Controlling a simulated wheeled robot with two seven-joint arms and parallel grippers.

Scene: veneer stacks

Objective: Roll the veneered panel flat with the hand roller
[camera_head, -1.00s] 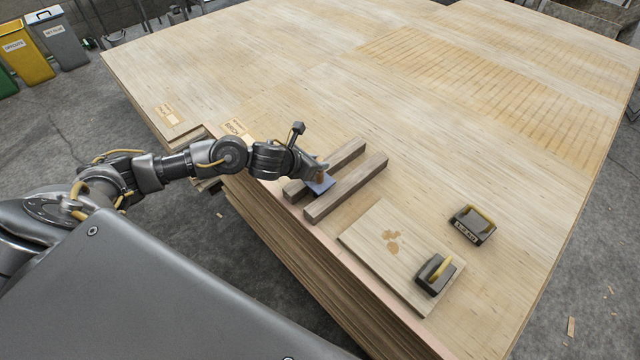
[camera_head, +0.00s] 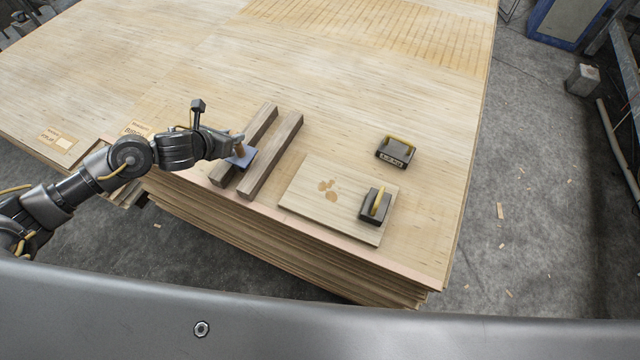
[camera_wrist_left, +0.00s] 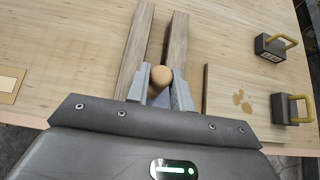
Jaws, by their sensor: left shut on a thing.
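The hand roller has a round wooden handle (camera_wrist_left: 160,77) and a blue roller part (camera_head: 242,158). My left gripper (camera_head: 236,149) is shut on the handle; in the left wrist view its fingers (camera_wrist_left: 161,88) stand on both sides of it. The roller is at the two wooden bars, near their front ends; I cannot tell whether it touches them. The veneered panel (camera_head: 309,188), a pale board with brown blotches, lies to the right of the bars. It also shows in the left wrist view (camera_wrist_left: 226,101). My right gripper is not in view.
A dark weight with a yellow handle (camera_head: 373,208) sits on the panel's right part. A second weight (camera_head: 392,154) stands behind the panel on the veneer stack (camera_head: 430,190). The wooden bars (camera_head: 274,152) lie parallel left of the panel. The stack's top behind is clear.

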